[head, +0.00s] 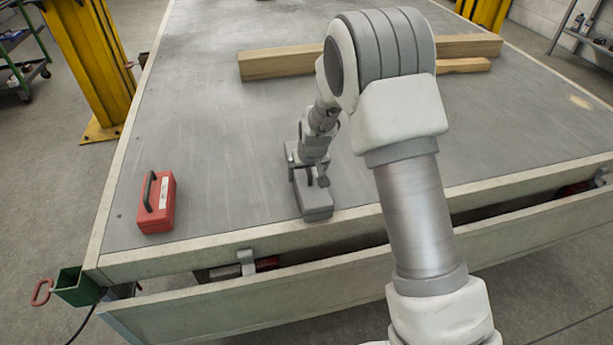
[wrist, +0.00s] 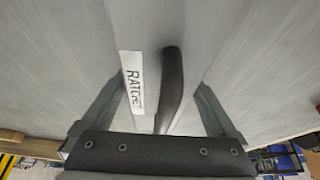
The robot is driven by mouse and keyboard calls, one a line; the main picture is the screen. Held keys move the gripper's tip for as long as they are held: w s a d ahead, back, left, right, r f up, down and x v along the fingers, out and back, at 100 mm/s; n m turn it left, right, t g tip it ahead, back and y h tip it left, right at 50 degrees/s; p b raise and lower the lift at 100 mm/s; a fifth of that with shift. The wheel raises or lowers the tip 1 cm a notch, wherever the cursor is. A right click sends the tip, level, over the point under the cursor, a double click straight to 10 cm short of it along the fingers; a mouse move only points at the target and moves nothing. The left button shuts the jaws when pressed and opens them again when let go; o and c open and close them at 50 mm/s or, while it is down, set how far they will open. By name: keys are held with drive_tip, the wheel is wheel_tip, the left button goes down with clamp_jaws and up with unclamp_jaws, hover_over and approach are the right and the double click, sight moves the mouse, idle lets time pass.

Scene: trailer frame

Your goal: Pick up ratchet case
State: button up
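The ratchet case is a grey box (head: 316,206) lying on the trailer deck near its front edge. In the wrist view the case (wrist: 195,40) shows a white label reading "RATCHET" and a black handle (wrist: 172,80) on top. My gripper (head: 309,181) is over the case, pointing down. In the wrist view its two fingers are spread apart, one on each side of the handle, with visible gaps to it. My gripper partly hides the case in the head view. I cannot tell the exact height of the fingertips over the case.
A red case (head: 157,204) with a black handle stands at the deck's left front. Wooden beams (head: 275,65) lie farther back, partly behind my arm. The grey deck (head: 230,130) is clear between them. Yellow posts (head: 90,60) stand beside the trailer.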

drive_tip(key=c, duration=0.7)
clamp_jaws()
drive_tip(key=shift+r, duration=0.1)
